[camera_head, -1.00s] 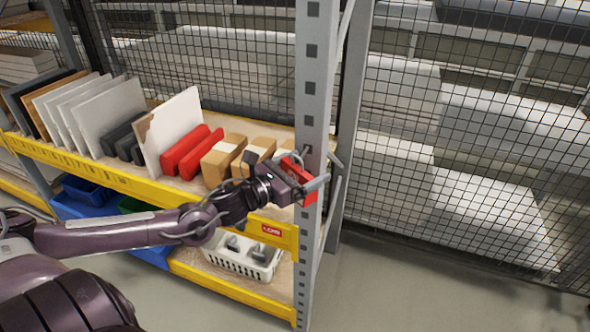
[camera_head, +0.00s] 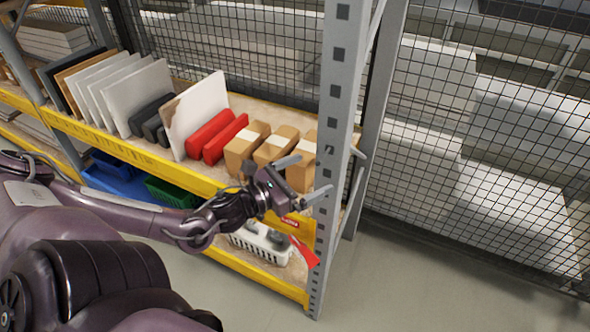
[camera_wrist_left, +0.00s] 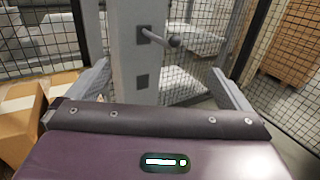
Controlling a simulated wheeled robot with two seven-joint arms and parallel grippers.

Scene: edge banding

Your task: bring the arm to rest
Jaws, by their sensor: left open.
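My left gripper (camera_head: 302,179) is open beside the grey shelf post (camera_head: 332,120), with its two fingers spread and nothing between them. In the left wrist view the open fingers (camera_wrist_left: 161,88) frame the post (camera_wrist_left: 138,60), which has a short grey peg (camera_wrist_left: 160,38) sticking out of it. A red flat piece (camera_head: 304,251) shows tilted below the gripper, by the lower part of the post. I cannot tell whether it hangs, rests or is falling. My right gripper is in neither view.
The shelf holds upright boards (camera_head: 137,95), red blocks (camera_head: 217,137) and cardboard boxes (camera_head: 273,146) close to the gripper. A white basket (camera_head: 262,244) and a green bin (camera_head: 172,192) are lower. Wire mesh (camera_head: 480,150) stands behind; the floor (camera_head: 400,285) at right is clear.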

